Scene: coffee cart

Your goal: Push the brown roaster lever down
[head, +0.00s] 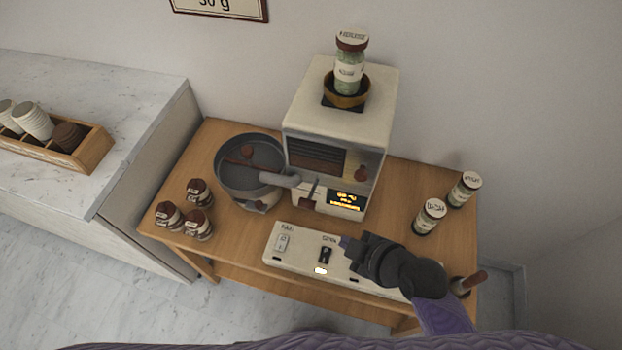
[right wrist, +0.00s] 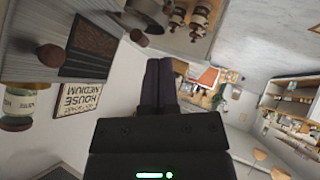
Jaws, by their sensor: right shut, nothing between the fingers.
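The cream roaster (head: 335,110) stands at the back of the wooden table. A lever with a red-brown tip (head: 304,203) hangs at its lower front, beside the pan's spout. A brown round knob (head: 361,173) sits to the right on the roaster front. My right gripper (head: 346,242) is shut and empty, in front of the roaster and over the cream switch panel, below and right of the lever. In the right wrist view its dark fingers (right wrist: 159,80) are together, with two brown knobs to their left; the one nearer the pan (right wrist: 139,37) appears apart from them. My left gripper is out of view.
The switch panel (head: 290,258) lies at the table front. A round grey pan (head: 229,181) stands left of the roaster, with small brown-lidded jars (head: 199,223) before it. Two green jars (head: 430,216) stand right. A green jar (head: 349,72) sits on top of the roaster.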

